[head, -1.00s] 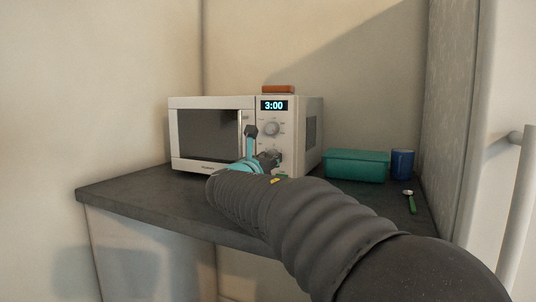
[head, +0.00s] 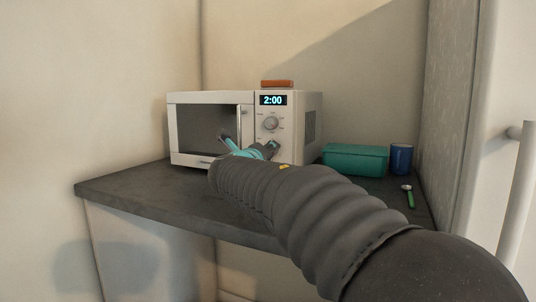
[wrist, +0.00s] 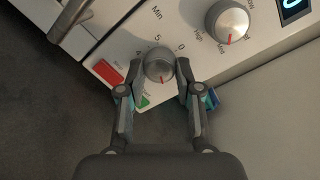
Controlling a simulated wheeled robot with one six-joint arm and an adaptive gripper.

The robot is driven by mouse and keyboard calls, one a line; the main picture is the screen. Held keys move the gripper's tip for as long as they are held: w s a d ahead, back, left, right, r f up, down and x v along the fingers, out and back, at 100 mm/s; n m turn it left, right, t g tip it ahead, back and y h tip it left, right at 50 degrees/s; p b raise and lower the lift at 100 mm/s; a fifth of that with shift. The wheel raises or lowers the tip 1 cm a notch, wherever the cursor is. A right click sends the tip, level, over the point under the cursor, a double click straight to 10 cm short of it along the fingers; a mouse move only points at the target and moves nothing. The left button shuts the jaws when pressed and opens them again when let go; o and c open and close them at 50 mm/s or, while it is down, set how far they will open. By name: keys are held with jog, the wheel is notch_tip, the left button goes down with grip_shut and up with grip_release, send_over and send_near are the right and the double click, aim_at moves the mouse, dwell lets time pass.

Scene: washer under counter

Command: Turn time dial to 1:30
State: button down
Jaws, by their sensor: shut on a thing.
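The microwave (head: 212,131) stands on the dark counter, and its display (head: 272,100) reads 2:00. The lower dial (wrist: 158,65), the time dial marked "Min", is a grey knob with a red pointer line. In the wrist view the line points toward the bottom of the picture. My gripper (wrist: 158,70) has one finger on each side of this knob and is shut on it. In the head view my gripper (head: 271,149) and arm partly hide this dial. The upper power dial (wrist: 227,20) also shows in the head view (head: 271,123), untouched.
A red button (wrist: 108,72) and a green one (wrist: 144,100) lie close to my left finger. A brown block (head: 277,83) lies on the microwave. A teal box (head: 356,160), blue cup (head: 401,159) and green-handled spoon (head: 409,196) sit to the right. The counter's left front (head: 135,190) is clear.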

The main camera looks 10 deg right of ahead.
jog(key=shift+r+n, duration=0.1)
jog(key=shift+n, duration=2.2)
jog(key=c, duration=0.8)
grip_release()
jog(key=shift+o, duration=0.2)
jog(key=v, duration=1.2)
jog(key=shift+r, duration=0.15)
jog(key=shift+a, duration=0.1)
